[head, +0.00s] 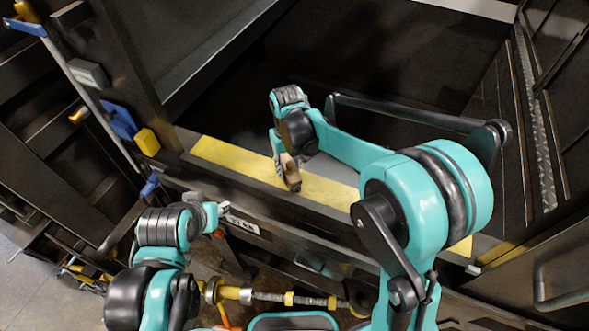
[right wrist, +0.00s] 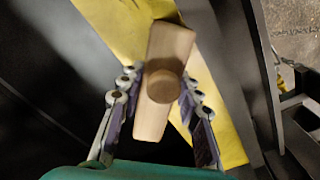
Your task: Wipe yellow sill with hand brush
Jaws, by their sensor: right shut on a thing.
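The yellow sill (head: 235,157) is a long flat strip along the front edge of the dark opening in the head view. It also shows in the right wrist view (right wrist: 112,28), crossing behind the brush. My right gripper (head: 287,172) is over the left half of the sill, shut on the hand brush (head: 292,163). In the right wrist view the brush (right wrist: 167,60) shows a tan wooden body with a round knob between the fingers. Its bristles are hidden, and I cannot tell whether it touches the sill. My left gripper (head: 217,212) is below the sill's left end, its jaws unclear.
A dark post (head: 140,80) stands at the left of the opening, with a blue and yellow fitting (head: 147,142) near the sill's left end. A threaded rod (head: 290,298) lies below. The dark interior (head: 400,60) behind the sill looks empty.

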